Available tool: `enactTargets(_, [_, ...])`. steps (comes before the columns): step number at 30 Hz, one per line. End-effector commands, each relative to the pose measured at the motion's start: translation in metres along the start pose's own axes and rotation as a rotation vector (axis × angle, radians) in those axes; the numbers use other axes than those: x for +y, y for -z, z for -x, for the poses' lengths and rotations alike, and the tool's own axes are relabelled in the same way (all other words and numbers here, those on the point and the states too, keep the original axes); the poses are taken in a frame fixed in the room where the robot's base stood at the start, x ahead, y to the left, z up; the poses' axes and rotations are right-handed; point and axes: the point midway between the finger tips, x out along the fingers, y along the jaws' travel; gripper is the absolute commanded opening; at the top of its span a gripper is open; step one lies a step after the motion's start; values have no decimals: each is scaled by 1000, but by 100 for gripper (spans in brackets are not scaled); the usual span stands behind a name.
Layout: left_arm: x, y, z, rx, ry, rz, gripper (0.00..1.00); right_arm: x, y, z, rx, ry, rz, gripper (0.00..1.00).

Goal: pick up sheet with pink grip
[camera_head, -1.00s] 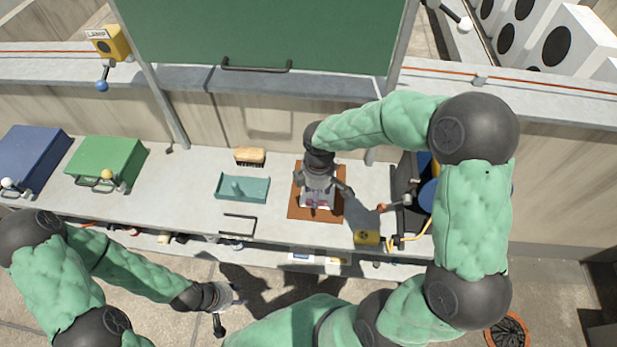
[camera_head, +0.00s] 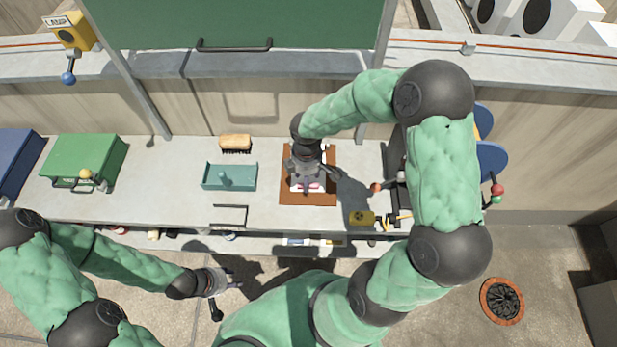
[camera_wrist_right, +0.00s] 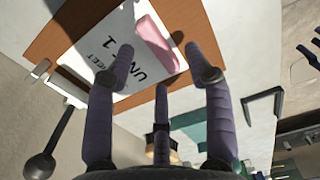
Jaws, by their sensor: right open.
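A white sheet with black printed text and a pink grip (camera_wrist_right: 155,42) lies on a brown board (camera_head: 322,197) on the bench. In the right wrist view the sheet (camera_wrist_right: 112,50) is near the top, and the pink grip shows between and beyond my fingertips. My right gripper (camera_wrist_right: 158,65) is open, its fingers spread and pointing at the sheet, with nothing between them. In the head view it is over the board (camera_head: 307,184) and hides much of the sheet. My left gripper (camera_head: 226,290) hangs in front of the bench, open and empty.
A teal tray (camera_head: 244,180) and a brush (camera_head: 235,142) lie left of the board. A green case (camera_head: 85,155) stands further left. Bare bench lies between the case and the tray.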

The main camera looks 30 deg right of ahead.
Motion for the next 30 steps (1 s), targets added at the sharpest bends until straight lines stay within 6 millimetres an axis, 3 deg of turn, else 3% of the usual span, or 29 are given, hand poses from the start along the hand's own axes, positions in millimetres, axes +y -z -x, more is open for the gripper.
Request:
enactTargets(6, [-4, 0, -11, 0, 0, 0, 40, 2, -4, -31, 0, 1, 0, 53])
enactTargets(14, [-4, 0, -11, 0, 0, 0, 40, 2, -4, -32, 1, -1, 0, 53])
enactTargets(18, [-4, 0, -11, 0, 0, 0, 40, 2, -4, -32, 1, -1, 0, 13])
enactTargets(20, [-4, 0, -11, 0, 0, 0, 40, 2, -4, -32, 1, -1, 0, 0])
enactTargets(30, [-4, 0, -11, 0, 0, 0, 40, 2, -4, -32, 1, -1, 0, 0])
